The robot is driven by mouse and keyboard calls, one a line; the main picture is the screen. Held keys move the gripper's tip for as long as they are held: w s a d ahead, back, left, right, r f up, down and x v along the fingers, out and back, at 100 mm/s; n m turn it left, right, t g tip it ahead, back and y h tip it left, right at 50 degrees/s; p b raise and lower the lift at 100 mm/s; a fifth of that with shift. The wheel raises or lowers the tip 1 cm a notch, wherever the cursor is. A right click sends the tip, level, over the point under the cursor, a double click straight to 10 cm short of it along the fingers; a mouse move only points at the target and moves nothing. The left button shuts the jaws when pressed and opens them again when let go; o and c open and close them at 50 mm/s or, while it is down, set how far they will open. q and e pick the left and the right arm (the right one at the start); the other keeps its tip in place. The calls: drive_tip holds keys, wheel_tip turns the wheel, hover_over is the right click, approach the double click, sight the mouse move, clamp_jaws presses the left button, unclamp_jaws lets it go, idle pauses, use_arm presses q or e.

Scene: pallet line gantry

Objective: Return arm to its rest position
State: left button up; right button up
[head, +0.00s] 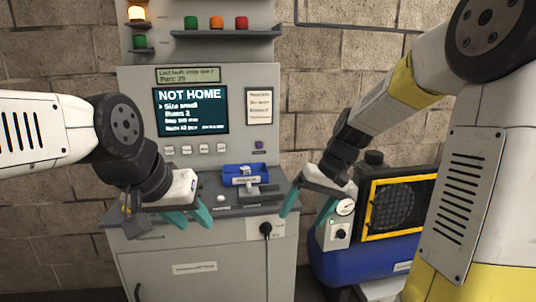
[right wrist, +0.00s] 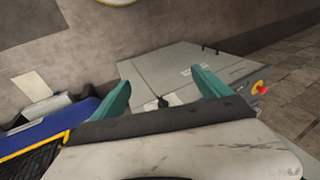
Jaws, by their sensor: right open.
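The control cabinet's screen (head: 191,110) shows "NOT HOME" above a list of smaller lines, the first marked by an arrow. Several small buttons (head: 188,150) sit in a row below it. My left gripper (head: 196,224) is over the left front of the cabinet's desk top, its teal fingers apart and nothing between them. My right gripper (head: 304,214) is to the right of the cabinet, in front of the blue compressor, with its fingers spread and empty. Its teal fingers also show in the right wrist view (right wrist: 162,88), with the grey cabinet beyond them.
A blue tray-like holder (head: 242,172) stands on the desk top. The blue compressor (head: 372,262) stands close on the right. A black plug (head: 266,229) sits on the cabinet front.

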drive_tip(key=s+d+r+t+h, duration=0.1)
drive_tip(key=s+d+r+t, duration=0.1)
drive_tip(key=s+r, duration=0.2)
drive_tip(key=s+d+r+m+t+h, duration=0.1)
drive_tip(key=s+d+r+t, duration=0.2)
drive_tip(key=s, duration=0.8)
drive_tip(key=shift+r, duration=0.85)
